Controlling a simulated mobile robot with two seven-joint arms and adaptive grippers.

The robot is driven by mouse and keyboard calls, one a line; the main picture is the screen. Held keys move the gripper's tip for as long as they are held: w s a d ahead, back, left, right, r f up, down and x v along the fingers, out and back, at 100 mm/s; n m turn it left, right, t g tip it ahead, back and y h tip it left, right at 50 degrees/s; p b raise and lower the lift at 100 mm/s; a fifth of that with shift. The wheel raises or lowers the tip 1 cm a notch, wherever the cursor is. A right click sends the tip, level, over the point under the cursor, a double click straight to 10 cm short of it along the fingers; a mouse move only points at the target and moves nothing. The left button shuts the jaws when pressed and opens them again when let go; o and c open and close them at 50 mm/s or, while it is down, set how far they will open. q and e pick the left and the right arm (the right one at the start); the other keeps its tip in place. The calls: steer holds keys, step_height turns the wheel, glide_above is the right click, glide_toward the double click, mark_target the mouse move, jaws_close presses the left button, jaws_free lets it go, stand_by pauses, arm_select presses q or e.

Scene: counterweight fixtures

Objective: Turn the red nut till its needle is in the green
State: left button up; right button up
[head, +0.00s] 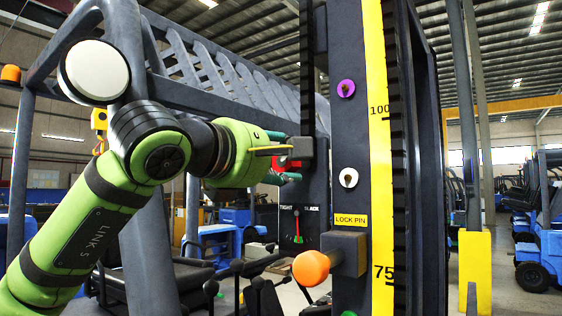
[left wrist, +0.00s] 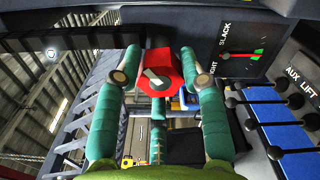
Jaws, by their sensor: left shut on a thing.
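The gauge (head: 299,226), marked TIGHT and SLACK, is below the nut. It also shows in the left wrist view (left wrist: 238,56).
An orange-knobbed lock pin (head: 311,268) juts from the mast, near my arm's right. Purple (head: 346,88) and white (head: 348,178) round fittings sit above it. Levers with black knobs (left wrist: 275,152) stand close by the gauge, beside an AUX LIFT label.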

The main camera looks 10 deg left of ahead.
arm_select(q)
steer(key=shift+r+m, duration=0.2)
steer(key=shift+m, duration=0.1)
stand_by(0.4)
steer(key=o, duration=1.1)
steer(key=shift+o, duration=0.2)
steer(key=shift+w+f, duration=0.1)
steer(key=shift+w, duration=0.05)
steer(key=v, duration=1.2)
